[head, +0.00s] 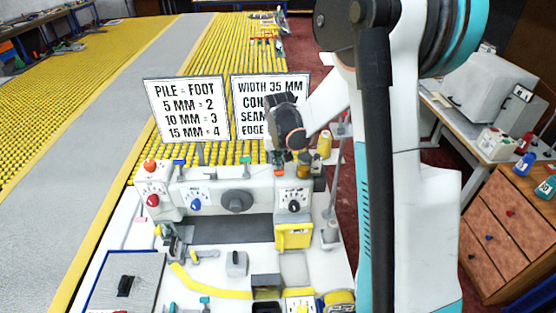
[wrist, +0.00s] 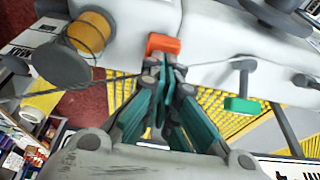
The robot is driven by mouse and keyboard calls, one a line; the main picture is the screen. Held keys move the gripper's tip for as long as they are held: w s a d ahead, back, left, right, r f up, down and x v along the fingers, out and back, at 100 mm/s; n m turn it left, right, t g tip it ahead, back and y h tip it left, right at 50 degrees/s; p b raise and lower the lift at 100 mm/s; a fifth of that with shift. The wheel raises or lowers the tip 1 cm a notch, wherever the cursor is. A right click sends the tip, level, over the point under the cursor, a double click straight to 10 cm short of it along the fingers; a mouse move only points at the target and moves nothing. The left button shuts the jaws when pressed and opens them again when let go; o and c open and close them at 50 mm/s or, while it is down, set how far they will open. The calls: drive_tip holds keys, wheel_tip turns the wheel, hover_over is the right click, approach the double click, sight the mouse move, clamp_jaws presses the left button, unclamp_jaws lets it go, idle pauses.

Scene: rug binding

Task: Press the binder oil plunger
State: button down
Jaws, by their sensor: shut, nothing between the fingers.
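My gripper (wrist: 166,72) is shut and empty, its fingertips close together above the machine's back edge. In the wrist view an orange-red block (wrist: 164,44) sits on the white binding machine (wrist: 210,22) just beyond the tips; I cannot tell whether they touch. A green-tipped lever (wrist: 242,105) is to its right. In the head view my wrist is over the back right of the machine (head: 235,178), and the fingers are mostly hidden. A red-orange knob (head: 150,165) stands on its left end. No label shows which part is the oil plunger.
A yellow thread spool (wrist: 90,32) stands near the gripper. Two signs, one about pile (head: 187,108) and one about width (head: 268,88), stand behind the machine. A wooden drawer cabinet (head: 510,230) and a side table (head: 470,130) are at right.

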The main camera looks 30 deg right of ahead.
drive_tip(key=shift+f+b, duration=0.3)
drive_tip(key=shift+f, duration=0.3)
drive_tip(key=shift+s+a, duration=0.1)
drive_tip(key=shift+s, duration=0.3)
drive_tip(key=shift+w+r+p, duration=0.2)
drive_tip(key=shift+r+p, duration=0.1)
drive_tip(key=shift+r, duration=0.25)
wheel_tip(320, 180, up, 3)
drive_tip(key=shift+w+r+p, duration=0.1)
drive_tip(key=shift+p, duration=0.85)
drive_tip(key=v, duration=1)
drive_tip(key=shift+s+r, duration=0.2)
